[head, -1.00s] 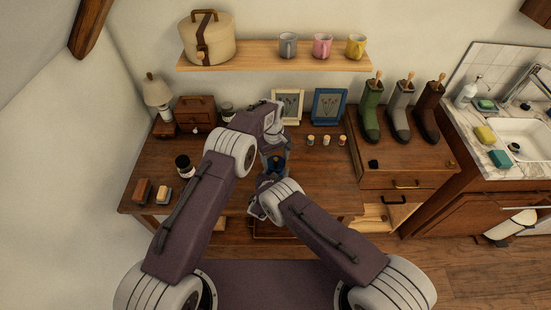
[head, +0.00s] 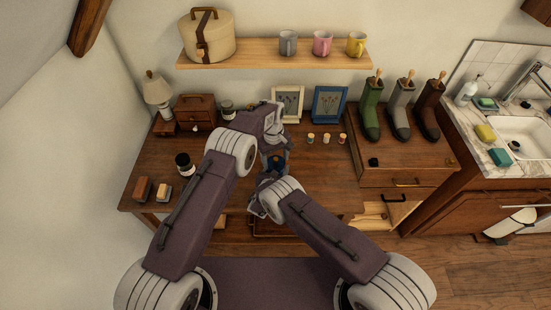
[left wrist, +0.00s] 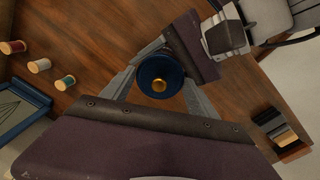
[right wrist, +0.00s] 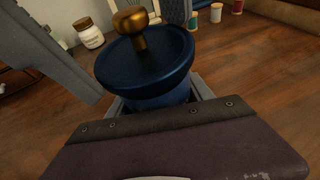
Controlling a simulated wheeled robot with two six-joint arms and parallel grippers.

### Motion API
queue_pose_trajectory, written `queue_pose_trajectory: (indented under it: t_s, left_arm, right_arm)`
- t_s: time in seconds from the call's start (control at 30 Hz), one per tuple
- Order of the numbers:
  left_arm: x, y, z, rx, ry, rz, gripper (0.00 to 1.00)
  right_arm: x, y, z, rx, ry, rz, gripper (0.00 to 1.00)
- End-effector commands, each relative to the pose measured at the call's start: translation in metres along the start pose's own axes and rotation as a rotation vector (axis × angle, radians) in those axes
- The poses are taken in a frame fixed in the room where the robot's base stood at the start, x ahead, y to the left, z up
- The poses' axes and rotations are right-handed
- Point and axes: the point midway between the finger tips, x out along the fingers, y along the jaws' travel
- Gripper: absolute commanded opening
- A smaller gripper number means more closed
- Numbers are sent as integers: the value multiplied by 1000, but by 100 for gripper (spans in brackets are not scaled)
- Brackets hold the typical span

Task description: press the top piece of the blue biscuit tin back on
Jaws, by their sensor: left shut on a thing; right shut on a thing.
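The blue biscuit tin (head: 275,161) is between my two grippers above the wooden table, mostly hidden in the head view. Its round blue top piece (right wrist: 165,62) carries a gold knob; the top piece (left wrist: 172,68) is seen from above in the left wrist view. The narrower blue body (right wrist: 158,97) shows below it in the right wrist view. My right gripper (right wrist: 155,104) is shut on the body. My left gripper (left wrist: 160,84) reaches down from above, its fingers shut around the top piece. The seam is hidden, so I cannot tell whether the top piece is seated.
Several thread spools (head: 326,138) stand right of the grippers on the table (head: 185,215). Picture frames (head: 329,103) stand at the back.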

Motion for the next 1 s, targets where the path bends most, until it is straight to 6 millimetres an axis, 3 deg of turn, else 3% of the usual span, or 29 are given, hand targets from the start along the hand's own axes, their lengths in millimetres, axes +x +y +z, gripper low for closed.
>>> queue_pose_trajectory:
  t_s: [0.87,0.9,0.97,1.0]
  left_arm:
    - [4,0,0,0,0,0,29]
    - [4,0,0,0,1,1,74]
    - [4,0,0,0,0,0,90]
    - [4,0,0,0,0,0,94]
  right_arm:
    - [0,0,-1,-1,3,0,27]
    - [0,0,-1,-1,3,0,27]
    - [0,0,-1,-1,3,0,27]
    - [0,0,-1,-1,3,0,27]
